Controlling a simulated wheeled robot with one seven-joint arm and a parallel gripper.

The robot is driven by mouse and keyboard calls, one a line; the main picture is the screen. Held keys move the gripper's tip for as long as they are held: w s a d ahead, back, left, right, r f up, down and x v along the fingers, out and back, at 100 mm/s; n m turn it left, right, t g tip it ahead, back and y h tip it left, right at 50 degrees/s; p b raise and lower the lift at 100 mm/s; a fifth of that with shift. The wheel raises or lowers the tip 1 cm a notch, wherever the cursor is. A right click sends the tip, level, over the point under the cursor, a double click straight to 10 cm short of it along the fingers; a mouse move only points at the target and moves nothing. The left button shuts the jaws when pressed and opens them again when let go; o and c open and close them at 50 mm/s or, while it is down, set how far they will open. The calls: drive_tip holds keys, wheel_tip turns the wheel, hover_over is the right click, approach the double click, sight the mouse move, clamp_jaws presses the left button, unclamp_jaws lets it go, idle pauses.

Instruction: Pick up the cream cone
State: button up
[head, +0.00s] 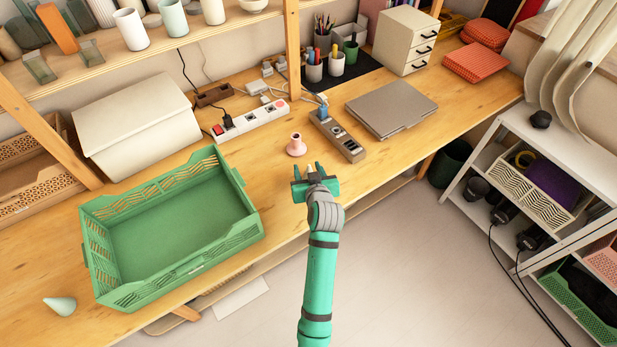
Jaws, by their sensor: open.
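A small cream, pointed shape (310,169) shows between the fingers of my gripper, near the front edge of the wooden desk. It looks like the top of the cream cone; its lower part is hidden behind my gripper. My gripper (314,171) is open, its two green fingers standing apart on either side of the cream shape. I cannot tell whether the fingers touch it.
A pink vase (296,145) stands just behind my gripper, and a brown socket block (338,136) is to its right. A laptop (391,107) lies back right.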

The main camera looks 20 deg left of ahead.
drive_tip(key=shift+x, duration=1)
drive_tip(key=c, duration=1)
drive_tip(key=shift+c, duration=0.2)
